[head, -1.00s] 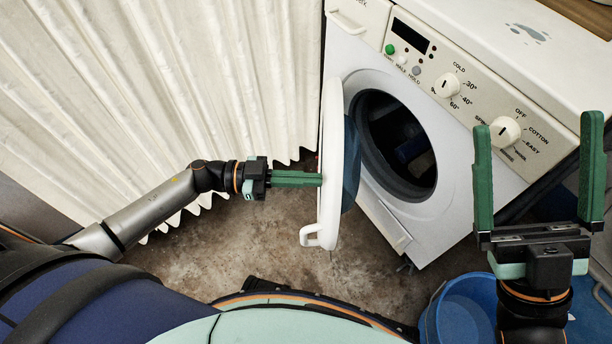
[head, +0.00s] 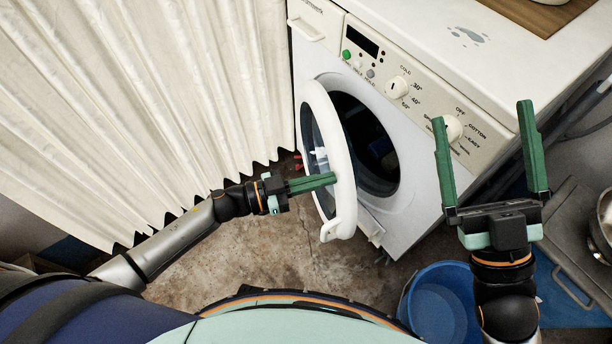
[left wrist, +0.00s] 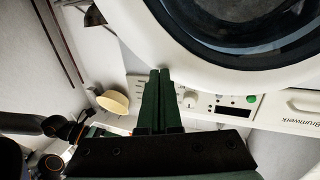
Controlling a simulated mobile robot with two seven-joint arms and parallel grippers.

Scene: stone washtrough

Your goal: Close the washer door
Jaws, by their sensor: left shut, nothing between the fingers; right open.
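The washer (head: 425,190) stands at centre right with its round drum opening (head: 370,140) showing dark inside. Its door (head: 346,165), a white ring with a glass bowl and a white handle (head: 338,226), stands partly open at the left of the opening. My left gripper (head: 334,178) is shut and empty, its fingertips at the door's outer face, near the lower rim; I cannot tell if they touch. In the left wrist view the shut fingers (left wrist: 160,75) point at the door rim (left wrist: 190,55). My right gripper (head: 482,106) is open and empty in front of the control panel.
A pleated white curtain (head: 140,100) hangs on the left. A blue bucket (head: 438,305) stands on the floor below my right gripper. A metal pot (head: 603,220) is at the right edge. Bare floor (head: 260,250) lies below the door.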

